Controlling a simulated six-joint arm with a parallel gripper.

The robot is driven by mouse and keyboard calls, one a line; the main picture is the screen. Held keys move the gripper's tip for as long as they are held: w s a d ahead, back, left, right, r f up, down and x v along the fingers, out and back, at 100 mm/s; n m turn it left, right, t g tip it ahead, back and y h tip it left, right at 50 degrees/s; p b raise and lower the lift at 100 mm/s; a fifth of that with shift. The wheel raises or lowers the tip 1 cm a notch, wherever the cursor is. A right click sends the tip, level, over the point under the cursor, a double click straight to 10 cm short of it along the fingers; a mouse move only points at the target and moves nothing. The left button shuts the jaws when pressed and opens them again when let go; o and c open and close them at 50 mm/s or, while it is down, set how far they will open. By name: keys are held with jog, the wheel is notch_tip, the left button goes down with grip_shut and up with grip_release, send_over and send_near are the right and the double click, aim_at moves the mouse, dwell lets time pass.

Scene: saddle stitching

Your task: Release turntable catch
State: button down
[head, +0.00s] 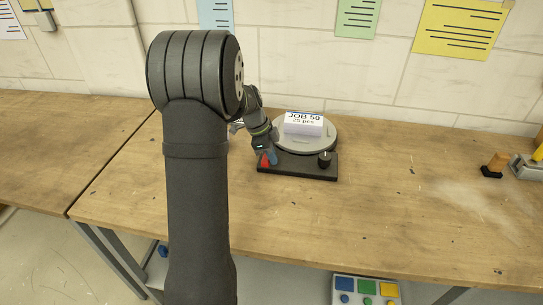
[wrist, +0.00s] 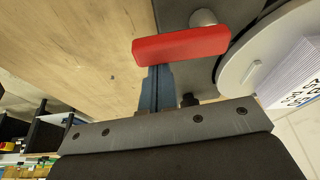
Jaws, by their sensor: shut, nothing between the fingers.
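The turntable (head: 322,137) is a round light-grey disc on a dark base plate (head: 300,172); the disc also shows at the right of the wrist view (wrist: 232,72). The catch is a red bar (wrist: 182,45) beside the disc, and in the head view it is a small red patch (head: 265,161) at the base's left end. My gripper (head: 272,160) is shut and empty, pointing down at the catch. In the wrist view its blue fingers (wrist: 156,77) end at the red bar's near edge. I cannot tell whether they touch it.
A white paper stack labelled JOB 50 (head: 304,125) sits on the disc. A black knob (head: 324,159) stands at the base's right front.

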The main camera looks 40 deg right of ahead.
jog(key=s+d, duration=0.1)
jog(key=s+d+r, duration=0.1)
jog(key=shift+s+d, duration=0.25)
jog(key=shift+d, duration=0.1)
jog(key=v, duration=0.9)
jog(key=shift+w, duration=0.15)
